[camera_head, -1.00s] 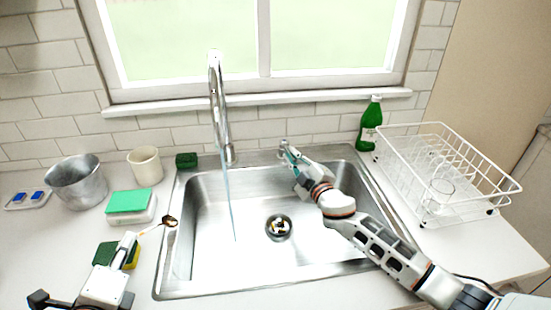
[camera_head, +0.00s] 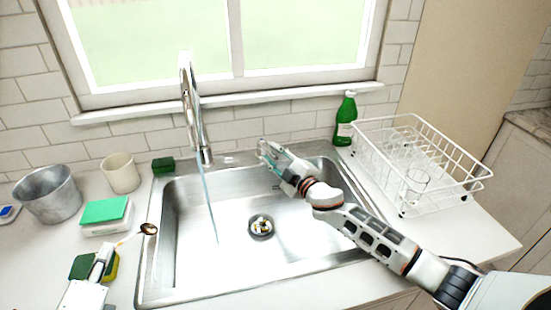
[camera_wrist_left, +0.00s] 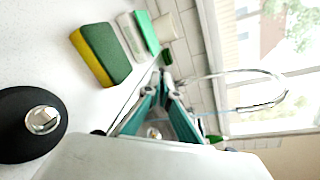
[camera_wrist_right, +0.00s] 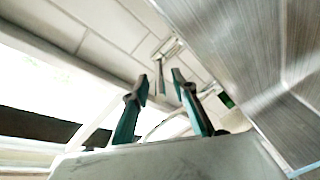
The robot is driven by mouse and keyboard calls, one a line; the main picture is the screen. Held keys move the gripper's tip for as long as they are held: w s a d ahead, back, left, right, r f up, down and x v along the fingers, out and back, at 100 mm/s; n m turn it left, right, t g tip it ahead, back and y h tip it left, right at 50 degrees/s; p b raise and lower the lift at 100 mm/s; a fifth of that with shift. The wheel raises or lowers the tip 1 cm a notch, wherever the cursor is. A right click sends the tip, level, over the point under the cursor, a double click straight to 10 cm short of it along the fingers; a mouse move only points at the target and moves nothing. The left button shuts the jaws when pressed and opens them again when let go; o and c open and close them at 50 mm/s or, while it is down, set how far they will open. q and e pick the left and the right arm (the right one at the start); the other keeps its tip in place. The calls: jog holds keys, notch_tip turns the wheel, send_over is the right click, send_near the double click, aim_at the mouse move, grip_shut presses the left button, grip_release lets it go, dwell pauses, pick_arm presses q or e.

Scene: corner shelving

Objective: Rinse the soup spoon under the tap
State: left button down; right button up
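The soup spoon (camera_head: 149,229) has a dark, shiny bowl and a thin handle. It sticks out from my left gripper (camera_head: 112,247), left of the sink and above the counter. The fingers close together around the handle, and the left wrist view shows the gripper (camera_wrist_left: 166,86) narrowed at its tips. The tap (camera_head: 194,110) has a tall curved spout, and a stream of water (camera_head: 207,200) falls into the sink (camera_head: 235,270). My right gripper (camera_head: 268,153) is at the sink's back edge by the tap lever (camera_wrist_right: 166,48); its fingertips are apart and hold nothing visible.
A green-and-yellow sponge (camera_head: 82,267), a soap box with green top (camera_head: 105,215), a white cup (camera_head: 120,173) and a metal bucket (camera_head: 47,194) stand left. A green bottle (camera_head: 345,120) and a dish rack (camera_head: 440,200) with glasses stand right. The basin is open around its drain (camera_head: 261,227).

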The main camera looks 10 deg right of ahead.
jog(key=v, duration=1.2)
